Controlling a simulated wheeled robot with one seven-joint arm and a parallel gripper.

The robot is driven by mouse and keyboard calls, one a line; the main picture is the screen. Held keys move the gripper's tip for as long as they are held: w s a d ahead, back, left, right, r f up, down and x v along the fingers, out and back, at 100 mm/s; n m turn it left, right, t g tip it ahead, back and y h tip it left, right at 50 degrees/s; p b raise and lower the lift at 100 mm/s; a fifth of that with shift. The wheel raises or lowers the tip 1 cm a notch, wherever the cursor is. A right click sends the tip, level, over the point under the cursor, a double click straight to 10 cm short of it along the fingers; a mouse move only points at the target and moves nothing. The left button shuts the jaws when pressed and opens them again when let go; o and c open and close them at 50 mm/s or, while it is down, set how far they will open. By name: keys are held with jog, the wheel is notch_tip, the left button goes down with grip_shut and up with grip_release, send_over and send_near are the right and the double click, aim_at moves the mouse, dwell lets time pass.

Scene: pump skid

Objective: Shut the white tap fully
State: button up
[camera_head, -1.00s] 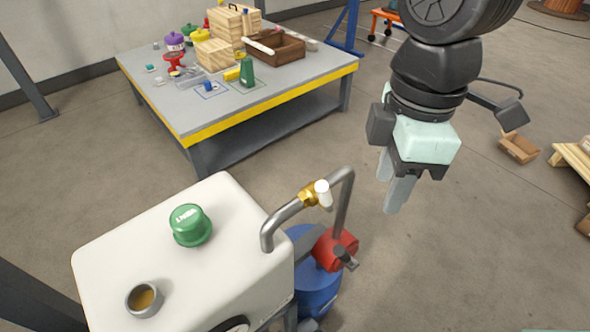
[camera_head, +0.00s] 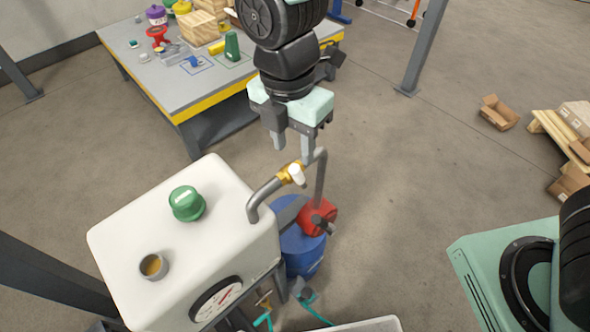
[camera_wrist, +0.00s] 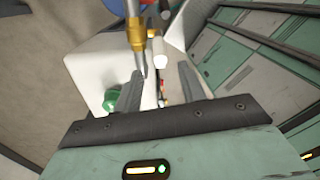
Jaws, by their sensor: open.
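The white tap (camera_head: 297,175) is a small white handle on a brass fitting (camera_head: 287,173) in the bent grey pipe (camera_head: 265,193), right of the white tank. My gripper (camera_head: 293,148) is open and empty, its fingers pointing down. In the head view it appears just above and behind the tap, with no clear contact. In the wrist view, the fingers (camera_wrist: 157,90) are spread, with a brass-and-grey pipe part (camera_wrist: 137,40) in front of them. A small white rounded thing there may be the tap handle; I cannot be sure.
The white tank (camera_head: 130,230) has a green cap (camera_head: 187,203), an open filler neck (camera_head: 153,266) and a gauge (camera_head: 216,298). A red part (camera_head: 318,215) and a blue drum (camera_head: 302,250) stand below the pipe. A cluttered workbench (camera_head: 180,85) is behind.

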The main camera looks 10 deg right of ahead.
aim_at(297, 183)
jog(key=f, duration=0.4)
jog(key=f+p, duration=0.1)
jog(key=f, duration=0.4)
jog(key=shift+s+d+p, duration=0.2)
jog(key=shift+p, duration=0.1)
grip_shut()
